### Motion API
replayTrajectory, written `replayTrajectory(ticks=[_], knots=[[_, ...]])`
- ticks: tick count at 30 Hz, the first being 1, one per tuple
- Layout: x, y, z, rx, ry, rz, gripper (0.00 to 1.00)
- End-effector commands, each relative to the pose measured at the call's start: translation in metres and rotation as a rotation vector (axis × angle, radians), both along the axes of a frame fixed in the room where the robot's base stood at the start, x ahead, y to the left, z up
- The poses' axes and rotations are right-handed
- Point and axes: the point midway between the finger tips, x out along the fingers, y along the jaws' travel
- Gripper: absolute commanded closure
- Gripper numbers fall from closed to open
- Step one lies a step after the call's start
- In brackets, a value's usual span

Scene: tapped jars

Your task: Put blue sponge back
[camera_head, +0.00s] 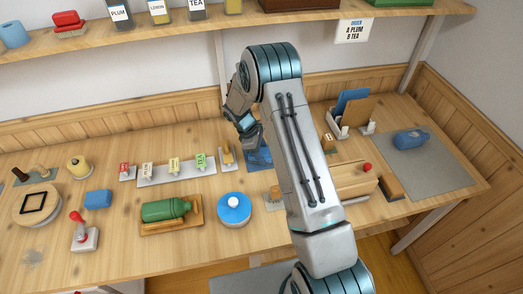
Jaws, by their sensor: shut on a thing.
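A blue block (98,199) that looks like a sponge lies on the left part of the wooden table. My gripper (249,132) is far to its right, over the middle back of the table. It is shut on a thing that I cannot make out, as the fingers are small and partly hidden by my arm. A flat dark blue piece (258,156) shows on the table just below the gripper, partly covered by my arm.
A green bottle (166,209) lies on a wooden tray, beside a round blue-topped container (234,208). A strip of small labelled cards (175,172) stands behind. A red-knobbed stamp (84,233) is front left.

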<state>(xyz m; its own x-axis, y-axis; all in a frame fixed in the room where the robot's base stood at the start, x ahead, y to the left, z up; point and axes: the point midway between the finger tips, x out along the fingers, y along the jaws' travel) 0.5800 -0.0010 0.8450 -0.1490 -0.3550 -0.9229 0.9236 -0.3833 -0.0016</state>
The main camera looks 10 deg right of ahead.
Motion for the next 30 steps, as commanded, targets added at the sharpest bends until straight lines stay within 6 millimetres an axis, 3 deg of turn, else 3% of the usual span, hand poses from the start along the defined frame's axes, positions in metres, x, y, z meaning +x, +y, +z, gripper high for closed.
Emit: replayTrajectory(ticks=[13, 14, 15, 16, 25, 30], knots=[[0.000, 0.000, -0.009, 0.000, -0.002, 0.001, 0.69], [0.000, 0.000, -0.007, 0.000, -0.002, 0.001, 0.42], [0.000, 0.000, -0.006, 0.001, -0.001, 0.000, 0.31], [0.000, 0.000, -0.006, 0.001, -0.001, 0.000, 0.29], [0.000, 0.000, -0.005, 0.001, -0.001, 0.000, 0.29], [0.004, 0.006, 0.009, 0.001, -0.006, 0.001, 0.29]])
